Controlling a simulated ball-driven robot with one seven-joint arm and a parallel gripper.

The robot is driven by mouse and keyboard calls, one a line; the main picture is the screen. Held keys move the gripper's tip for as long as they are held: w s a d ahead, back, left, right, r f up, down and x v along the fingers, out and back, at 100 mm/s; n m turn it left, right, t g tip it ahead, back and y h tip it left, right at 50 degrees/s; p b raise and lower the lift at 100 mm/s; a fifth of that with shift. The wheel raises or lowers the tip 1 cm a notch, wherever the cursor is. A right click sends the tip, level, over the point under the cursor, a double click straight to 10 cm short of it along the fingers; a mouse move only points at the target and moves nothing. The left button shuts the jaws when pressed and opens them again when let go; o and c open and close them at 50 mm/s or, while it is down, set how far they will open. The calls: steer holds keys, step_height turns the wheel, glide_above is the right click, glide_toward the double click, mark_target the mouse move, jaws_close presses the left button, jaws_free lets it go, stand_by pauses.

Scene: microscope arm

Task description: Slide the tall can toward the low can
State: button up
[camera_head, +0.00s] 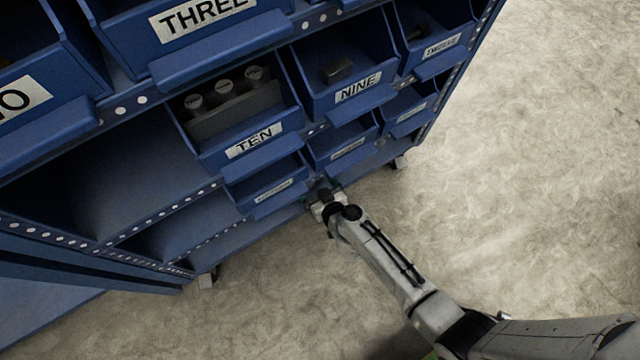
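I cannot make out a tall can or a low can for certain in the head view. My gripper (322,192) is at the end of my arm, low at the front of a blue shelf rack, just below the small bins. Its fingers are small and dark against the rack. I cannot tell whether they are open or shut, or whether they hold anything. The space right in front of the gripper is hidden.
The bin marked TEN (253,140) holds a few grey cylinders (222,88). The bin marked NINE (357,88) holds a dark block (337,70). A bin marked THREE (203,16) is above. Empty shelf space (110,190) lies at left. The floor (530,170) at right is clear.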

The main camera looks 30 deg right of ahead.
steer(key=b+x, duration=0.2)
steer(key=x, duration=0.5)
steer(key=shift+w+b, duration=0.1)
steer(key=shift+b, duration=0.3)
steer(key=shift+c, duration=0.2)
